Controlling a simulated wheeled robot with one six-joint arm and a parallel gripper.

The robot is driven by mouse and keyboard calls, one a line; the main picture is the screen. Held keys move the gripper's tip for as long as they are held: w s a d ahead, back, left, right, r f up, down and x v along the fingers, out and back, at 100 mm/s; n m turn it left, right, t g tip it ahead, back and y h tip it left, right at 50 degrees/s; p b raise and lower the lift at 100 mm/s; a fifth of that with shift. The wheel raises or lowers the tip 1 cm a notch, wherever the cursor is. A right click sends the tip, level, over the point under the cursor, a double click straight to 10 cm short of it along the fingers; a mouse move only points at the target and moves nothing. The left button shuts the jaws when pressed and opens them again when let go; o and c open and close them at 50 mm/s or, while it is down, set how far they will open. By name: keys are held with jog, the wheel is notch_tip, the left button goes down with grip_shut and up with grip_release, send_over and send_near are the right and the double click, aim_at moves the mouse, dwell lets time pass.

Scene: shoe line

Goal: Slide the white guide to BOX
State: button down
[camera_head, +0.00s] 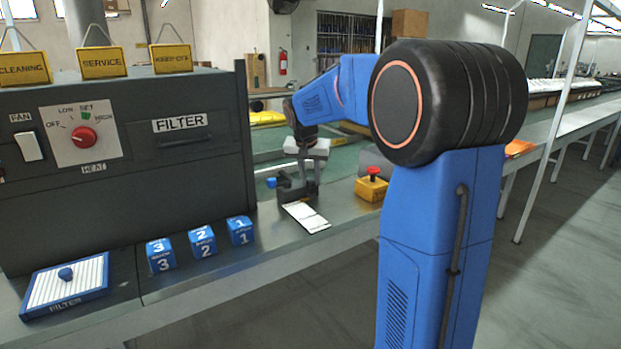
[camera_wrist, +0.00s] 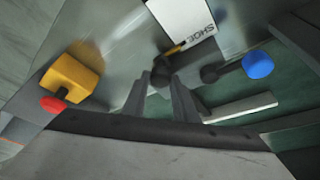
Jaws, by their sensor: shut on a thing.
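The white guide (camera_wrist: 235,108) is a pale bar lying across the green belt in the wrist view. The card reads SHOE near the pointer; no BOX mark is readable. In the head view my gripper (camera_head: 298,187) is low beside the card (camera_head: 306,217), and its fingertips are hard to make out.
A blue knob (camera_wrist: 258,65) on a dark stem is right of the handle. A yellow box with a red button (camera_head: 371,185) stands right of the card. Numbered blue blocks (camera_head: 203,242) and a filter tray (camera_head: 66,285) are to the left, by the grey filter machine (camera_head: 190,185).

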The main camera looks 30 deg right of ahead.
jog(key=s, duration=0.9)
jog(key=shift+d, duration=0.2)
jog(key=shift+w, duration=0.1)
jog(key=c, duration=1.4)
grip_release()
jog(key=shift+c, duration=0.2)
jog(key=v, duration=1.7)
jog(key=shift+r, duration=0.15)
jog(key=shift+a, duration=0.15)
jog(key=s+a+f+n+y, duration=0.1)
jog(key=s+a+f+n, duration=0.3)
jog(key=s+a+f, duration=0.3)
jog(key=s+a+f+n+t+y, duration=0.1)
jog(key=s+a+f+n, duration=0.3)
jog(key=s+f, duration=1.3)
jog(key=s+a+y, duration=0.1)
jog(key=a, duration=0.1)
jog(key=shift+s+a+n+t, duration=0.25)
jog(key=shift+a+n+t, duration=0.05)
jog(key=shift+a, duration=0.1)
